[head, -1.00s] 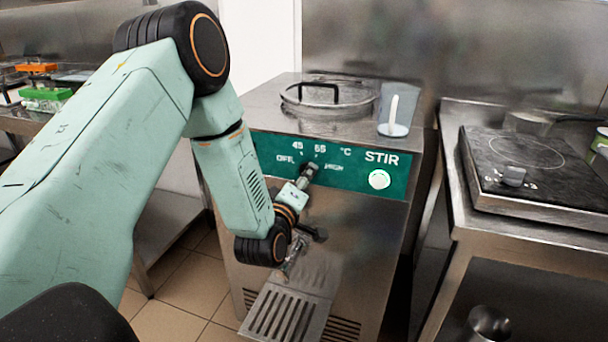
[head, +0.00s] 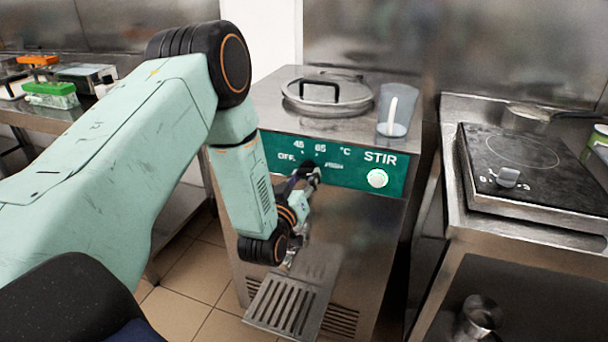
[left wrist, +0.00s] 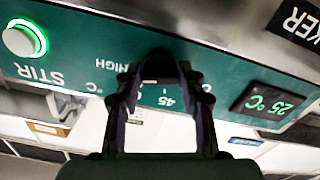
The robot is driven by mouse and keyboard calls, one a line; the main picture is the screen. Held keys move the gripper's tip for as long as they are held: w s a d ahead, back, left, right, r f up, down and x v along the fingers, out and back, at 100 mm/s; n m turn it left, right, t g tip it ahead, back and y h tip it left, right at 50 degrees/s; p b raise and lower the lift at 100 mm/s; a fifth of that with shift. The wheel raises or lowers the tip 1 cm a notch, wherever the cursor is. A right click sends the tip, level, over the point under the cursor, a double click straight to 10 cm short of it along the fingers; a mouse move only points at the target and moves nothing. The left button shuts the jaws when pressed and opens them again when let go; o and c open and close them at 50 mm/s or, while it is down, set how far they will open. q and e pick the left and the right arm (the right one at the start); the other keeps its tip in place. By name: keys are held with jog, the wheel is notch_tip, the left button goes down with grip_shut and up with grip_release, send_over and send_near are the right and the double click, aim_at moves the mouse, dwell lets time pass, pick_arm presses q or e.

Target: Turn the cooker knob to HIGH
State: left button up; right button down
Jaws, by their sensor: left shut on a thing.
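The cooker (head: 350,225) is a steel cabinet with a green control panel (head: 345,178) marked OFF, 45, 65, °C and HIGH. The black knob (left wrist: 158,66) shows in the left wrist view between my fingertips. In the head view it is mostly hidden by my left gripper (head: 310,174). My left gripper, also in the left wrist view (left wrist: 160,85), is shut on the knob at the panel. I cannot tell which mark the knob points to. My right gripper is not in view.
A lit round STIR button (head: 377,178) is right of the knob. A lidded opening (head: 327,92) and a clear jug (head: 393,112) are on top. A drip tray (head: 290,305) juts out below. A hot plate (head: 530,165) stands at right. A display (left wrist: 268,103) reads 25 °C.

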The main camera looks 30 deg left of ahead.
pick_arm(q)
jog(key=shift+s+f+m, duration=0.1)
jog(key=shift+f+m, duration=0.05)
jog(key=shift+m, duration=0.25)
jog(key=o, duration=1.2)
jog(key=shift+c, duration=0.2)
jog(key=v, duration=1.2)
